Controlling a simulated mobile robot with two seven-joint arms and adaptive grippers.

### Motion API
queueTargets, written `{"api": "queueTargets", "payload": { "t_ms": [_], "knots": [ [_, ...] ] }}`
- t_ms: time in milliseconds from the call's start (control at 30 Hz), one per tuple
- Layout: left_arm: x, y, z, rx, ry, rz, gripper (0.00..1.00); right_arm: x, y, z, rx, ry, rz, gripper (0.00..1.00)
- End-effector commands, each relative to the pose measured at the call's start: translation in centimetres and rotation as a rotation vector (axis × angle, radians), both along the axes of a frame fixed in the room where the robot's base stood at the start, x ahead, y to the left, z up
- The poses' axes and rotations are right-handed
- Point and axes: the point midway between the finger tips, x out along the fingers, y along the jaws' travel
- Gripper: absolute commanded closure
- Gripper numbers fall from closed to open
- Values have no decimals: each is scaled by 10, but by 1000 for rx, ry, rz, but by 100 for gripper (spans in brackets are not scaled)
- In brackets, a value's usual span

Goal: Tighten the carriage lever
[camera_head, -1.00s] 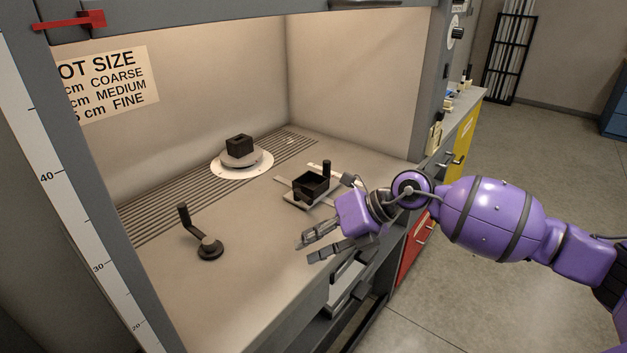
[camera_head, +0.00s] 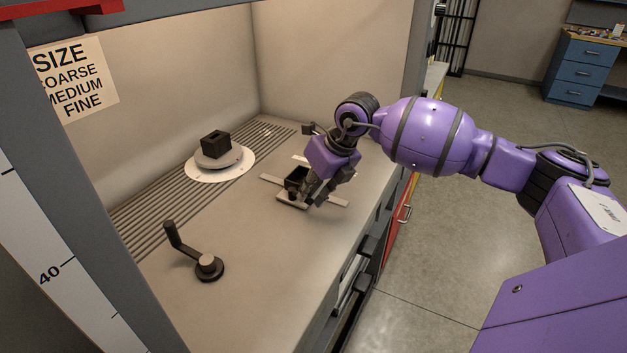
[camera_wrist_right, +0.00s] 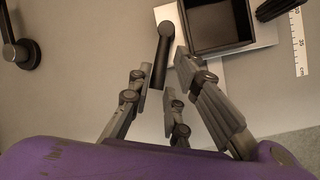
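The carriage (camera_head: 294,178) is a black open box on a pale plate lying across a light rail on the bench. In the right wrist view the box (camera_wrist_right: 217,25) is at the top. A short black lever (camera_wrist_right: 164,50) with a round end lies beside its left wall; I take it for the carriage lever. My right gripper (camera_head: 311,193) points down at the carriage's near right side and partly hides it. In the wrist view its fingers are apart, with the lever's free end between them; contact cannot be told. My left gripper is not in view.
A black crank (camera_head: 194,254) stands on the bench at front left; its base also shows in the wrist view (camera_wrist_right: 22,52). A dark block (camera_head: 215,144) sits on a round pale stand behind. A scale strip (camera_wrist_right: 299,45) lies right of the carriage. The bench between is clear.

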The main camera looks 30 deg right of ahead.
Motion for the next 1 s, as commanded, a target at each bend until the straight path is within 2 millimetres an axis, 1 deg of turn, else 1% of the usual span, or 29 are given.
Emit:
{"api": "queueTargets", "payload": {
  "t_ms": [100,200,300,567,600,700,733,900,1000],
  "knots": [
    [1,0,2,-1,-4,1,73,6,5,-15,2,1,0,82],
    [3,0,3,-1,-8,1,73,9,6,-23,1,0,-1,82],
    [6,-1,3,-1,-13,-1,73,11,7,-28,1,0,0,82],
    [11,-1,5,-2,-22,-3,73,12,7,-29,0,0,0,82],
    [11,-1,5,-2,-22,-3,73,12,7,-29,0,0,0,85],
    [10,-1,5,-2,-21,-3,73,12,7,-29,0,0,0,98],
    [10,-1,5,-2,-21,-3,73,12,7,-29,0,0,0,100],
    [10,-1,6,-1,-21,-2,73,11,8,-29,1,0,-5,100],
    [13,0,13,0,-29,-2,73,11,12,-26,0,-2,-57,100]
  ]
}}
